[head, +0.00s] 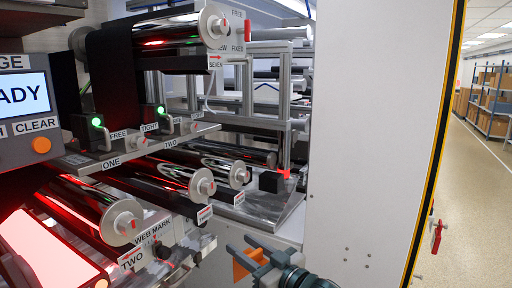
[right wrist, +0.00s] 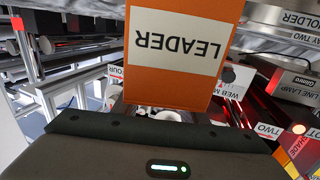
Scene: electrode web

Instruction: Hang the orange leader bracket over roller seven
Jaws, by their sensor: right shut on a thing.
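The orange leader bracket (head: 246,262) shows in part at the bottom of the head view, at my right gripper (head: 262,258). In the right wrist view the bracket (right wrist: 174,86) is a flat orange plate with a white LEADER label, upside down in the picture. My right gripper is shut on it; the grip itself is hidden. Roller seven (head: 213,26) is the silver-ended roller at the top, with a SEVEN tag (head: 215,62) just below its end. The bracket is well below roller seven and to its right, apart from it. My left gripper is not in view.
Lower rollers (head: 122,221) with number tags stick out at the left. A lit screen panel (head: 27,100) stands at the far left. A metal post frame (head: 284,105) with a black block and a white cabinet wall (head: 375,130) bound the space on the right.

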